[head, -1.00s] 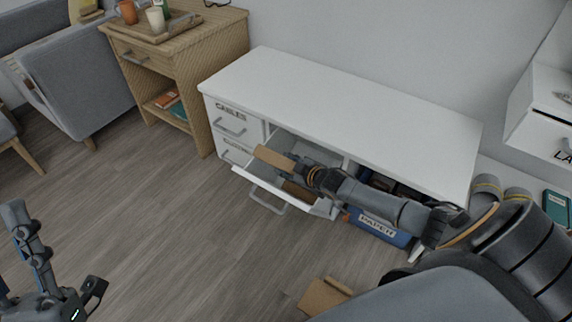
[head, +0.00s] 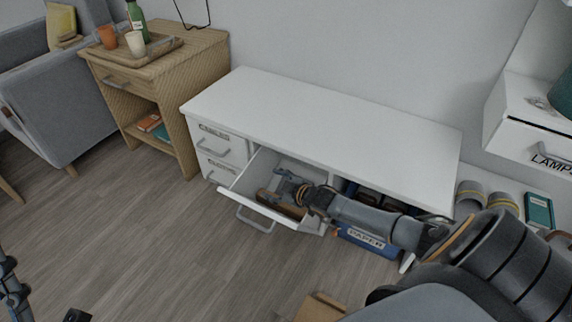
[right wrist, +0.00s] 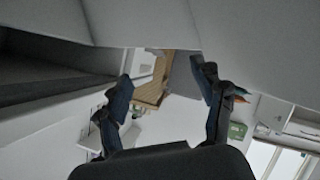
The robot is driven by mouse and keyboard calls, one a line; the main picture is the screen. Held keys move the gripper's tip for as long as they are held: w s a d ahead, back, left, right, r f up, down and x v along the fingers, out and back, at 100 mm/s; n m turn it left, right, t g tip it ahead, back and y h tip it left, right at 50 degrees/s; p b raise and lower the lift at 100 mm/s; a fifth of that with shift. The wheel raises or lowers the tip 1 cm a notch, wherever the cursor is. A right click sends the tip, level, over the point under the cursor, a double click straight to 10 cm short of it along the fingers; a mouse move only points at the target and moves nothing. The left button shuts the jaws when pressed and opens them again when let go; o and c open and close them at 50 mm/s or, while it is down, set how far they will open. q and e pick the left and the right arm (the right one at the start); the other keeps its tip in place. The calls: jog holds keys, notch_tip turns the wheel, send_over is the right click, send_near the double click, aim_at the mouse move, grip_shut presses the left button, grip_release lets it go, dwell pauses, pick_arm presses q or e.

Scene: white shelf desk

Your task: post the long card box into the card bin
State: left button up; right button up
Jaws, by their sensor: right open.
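My right gripper (head: 284,182) is open inside the pulled-out lower drawer (head: 232,200) of the white desk. Its jaws also show apart in the right wrist view (right wrist: 163,92), with nothing between them. A long brown piece (head: 280,204) lies low in the drawer, below the gripper and partly behind my forearm. I cannot tell whether it is the long card box or something else. No label reading card is legible, so I cannot identify the card bin. My left gripper (head: 14,285) is cut off at the bottom left, its jaws unclear.
A blue bin marked PAPER (head: 366,238) stands under the desk, right of the drawer. An open brown carton (head: 320,308) sits on the floor at the bottom edge. A wooden cabinet (head: 182,95) stands left of the desk.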

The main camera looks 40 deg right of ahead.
jog(key=v, duration=1)
jog(key=shift+s+r, duration=0.15)
jog(key=shift+s, duration=0.25)
